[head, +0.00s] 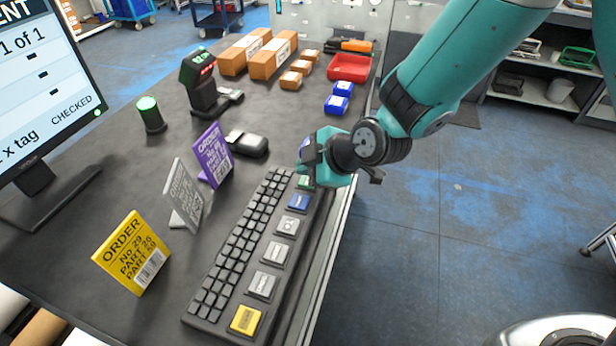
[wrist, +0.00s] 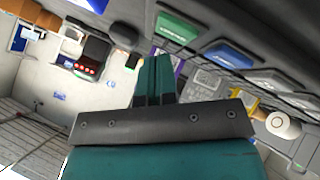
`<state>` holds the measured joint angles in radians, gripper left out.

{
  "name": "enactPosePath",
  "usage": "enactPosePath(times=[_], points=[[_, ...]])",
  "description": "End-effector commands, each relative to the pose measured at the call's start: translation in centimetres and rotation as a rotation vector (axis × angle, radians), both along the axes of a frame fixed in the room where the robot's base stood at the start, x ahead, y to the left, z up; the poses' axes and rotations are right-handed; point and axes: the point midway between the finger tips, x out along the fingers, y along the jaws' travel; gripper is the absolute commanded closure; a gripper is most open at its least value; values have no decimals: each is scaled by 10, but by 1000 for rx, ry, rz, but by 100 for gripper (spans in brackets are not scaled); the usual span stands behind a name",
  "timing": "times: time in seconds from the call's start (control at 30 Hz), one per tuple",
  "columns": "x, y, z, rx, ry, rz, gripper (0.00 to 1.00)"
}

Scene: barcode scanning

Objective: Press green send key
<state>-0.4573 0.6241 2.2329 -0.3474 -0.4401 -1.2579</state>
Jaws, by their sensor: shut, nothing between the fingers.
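The green key (head: 305,183) is at the far end of the column of large keys on the keyboard (head: 240,245). In the wrist view the green key (wrist: 176,27) shows up and right of my fingertips, with a blue key beside it. My gripper (head: 304,168) is low over the far end of the keyboard, close to the green key and partly covering it in the head view. Its teal fingers (wrist: 155,62) are shut and empty. I cannot tell whether the fingertips touch the key.
A blue key (head: 299,202), several grey keys and a yellow key (head: 245,319) run toward the near end. Purple (head: 213,155), grey (head: 185,195) and yellow (head: 132,252) order cards stand left of the keyboard. A black mouse-like device (head: 247,143) lies beyond it. The monitor (head: 50,85) reads "CHECKED".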

Motion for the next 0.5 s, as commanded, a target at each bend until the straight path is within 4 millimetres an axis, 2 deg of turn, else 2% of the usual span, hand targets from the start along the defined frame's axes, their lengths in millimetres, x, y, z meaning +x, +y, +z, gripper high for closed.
enactPosePath(times=[0.27, 0.5], points=[[0, 0, 3, 0, 0, 0, 100], [0, 0, 25, 1, -1, 1, 100]])
